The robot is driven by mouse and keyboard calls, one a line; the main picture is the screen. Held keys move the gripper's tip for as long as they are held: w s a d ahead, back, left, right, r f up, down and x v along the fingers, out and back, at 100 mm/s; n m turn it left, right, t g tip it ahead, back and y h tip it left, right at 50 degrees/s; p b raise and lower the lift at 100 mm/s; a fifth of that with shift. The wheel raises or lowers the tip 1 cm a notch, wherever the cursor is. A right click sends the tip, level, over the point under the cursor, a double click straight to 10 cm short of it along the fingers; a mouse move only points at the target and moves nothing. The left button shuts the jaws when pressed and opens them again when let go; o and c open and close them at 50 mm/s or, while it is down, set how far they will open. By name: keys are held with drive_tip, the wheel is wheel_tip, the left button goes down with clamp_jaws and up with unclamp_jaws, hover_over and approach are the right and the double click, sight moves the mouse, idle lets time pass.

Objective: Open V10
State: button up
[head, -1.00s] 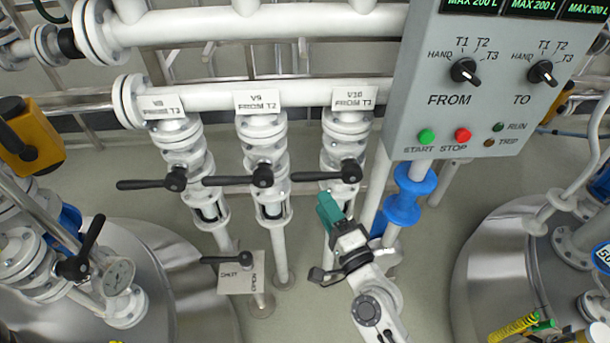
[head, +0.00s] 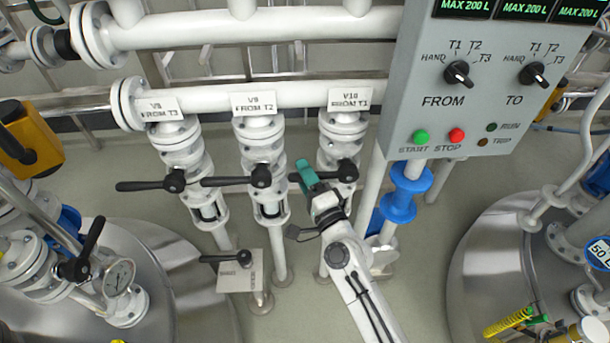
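Valve V10 (head: 341,140) is the rightmost of three white valves under the upper pipe, with the label "V10 FROM T1" (head: 349,98). Its black lever hub (head: 347,171) shows, and the lever points left, crosswise to the vertical pipe. The fingers overlap the lever in the picture. I cannot tell whether they touch it or are closed on it.
Valves V9 (head: 262,178) and V8 (head: 175,182) stand to the left with levers also pointing left. A grey control panel (head: 480,110) hangs close on the right. A blue pipe fitting (head: 405,190) is below it. A lower lever with a plate (head: 240,272) stands front left.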

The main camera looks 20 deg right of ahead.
clamp_jaws()
drive_tip(key=shift+f, duration=0.2)
idle(0.4)
